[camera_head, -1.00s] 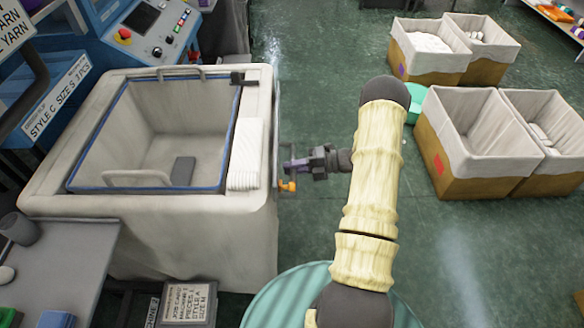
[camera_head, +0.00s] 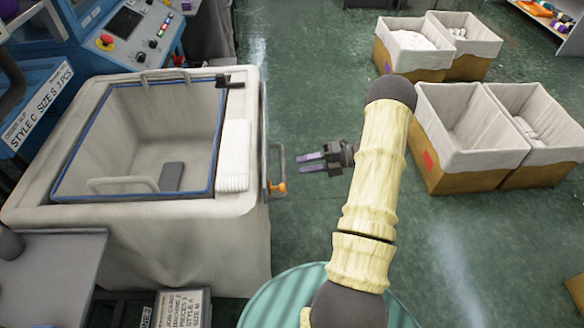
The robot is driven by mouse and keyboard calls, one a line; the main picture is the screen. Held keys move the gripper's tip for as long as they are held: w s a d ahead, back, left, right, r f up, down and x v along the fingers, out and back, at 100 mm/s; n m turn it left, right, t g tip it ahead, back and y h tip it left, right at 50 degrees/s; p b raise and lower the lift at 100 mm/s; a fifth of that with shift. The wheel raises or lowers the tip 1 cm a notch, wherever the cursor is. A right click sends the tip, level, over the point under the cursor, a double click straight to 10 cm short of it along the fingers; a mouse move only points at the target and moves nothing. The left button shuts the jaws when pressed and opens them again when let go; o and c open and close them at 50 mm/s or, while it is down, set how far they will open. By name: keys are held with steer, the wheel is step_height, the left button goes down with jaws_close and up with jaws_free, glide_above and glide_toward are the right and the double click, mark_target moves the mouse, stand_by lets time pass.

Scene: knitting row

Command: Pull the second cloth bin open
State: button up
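A large off-white cloth bin (camera_head: 110,235) with a blue-edged opening stands at the left. A grey bar handle with an orange piece (camera_head: 278,187) is on its right side. My gripper (camera_head: 300,162) is to the right of that handle, apart from it, with its two purple fingers spread and pointing left. Nothing is between the fingers. Which bin counts as the second one cannot be told; several smaller cloth-lined bins also stand at the right, one with a red patch (camera_head: 428,160).
A blue machine with a control panel (camera_head: 140,30) stands behind the large bin. A grey table (camera_head: 50,270) and a labelled box (camera_head: 183,308) are at the front left.

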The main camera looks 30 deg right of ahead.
steer(key=v, duration=0.9)
steer(key=shift+d+b, duration=0.3)
steer(key=shift+b, duration=0.1)
